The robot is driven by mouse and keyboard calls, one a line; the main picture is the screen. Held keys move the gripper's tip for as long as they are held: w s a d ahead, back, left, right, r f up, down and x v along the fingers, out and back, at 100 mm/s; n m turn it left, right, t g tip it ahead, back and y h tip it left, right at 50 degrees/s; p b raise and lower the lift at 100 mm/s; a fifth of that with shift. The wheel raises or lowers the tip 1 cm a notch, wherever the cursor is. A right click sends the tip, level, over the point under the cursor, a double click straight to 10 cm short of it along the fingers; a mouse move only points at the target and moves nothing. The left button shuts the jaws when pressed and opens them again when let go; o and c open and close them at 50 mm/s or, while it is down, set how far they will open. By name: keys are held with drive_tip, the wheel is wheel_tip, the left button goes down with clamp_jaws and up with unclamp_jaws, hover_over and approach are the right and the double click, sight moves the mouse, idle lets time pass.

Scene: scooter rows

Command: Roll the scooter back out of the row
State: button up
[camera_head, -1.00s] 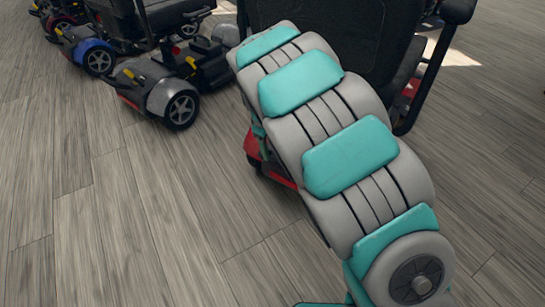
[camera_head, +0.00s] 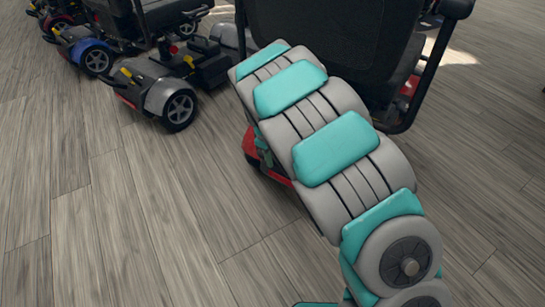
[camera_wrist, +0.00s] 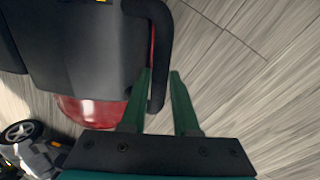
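The nearest scooter (camera_head: 330,45) has a black seat back, black armrests and red bodywork low down. My arm covers much of it in the head view, and my gripper is hidden there. In the wrist view the black seat (camera_wrist: 75,60) and a red shell (camera_wrist: 90,110) show at the left. My gripper (camera_wrist: 161,72) has two green fingers with a gap between them. A black curved bar (camera_wrist: 160,35) of the scooter runs down to the gap between the fingers. I cannot tell whether the fingers touch it.
Another scooter (camera_head: 160,88) with grey rear fenders stands to the left, close by. A blue-fendered scooter (camera_head: 90,48) stands farther left in the row. The wood-look floor (camera_head: 120,230) is clear at the front left, and also at the right (camera_head: 490,150).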

clamp_jaws()
idle(0.9)
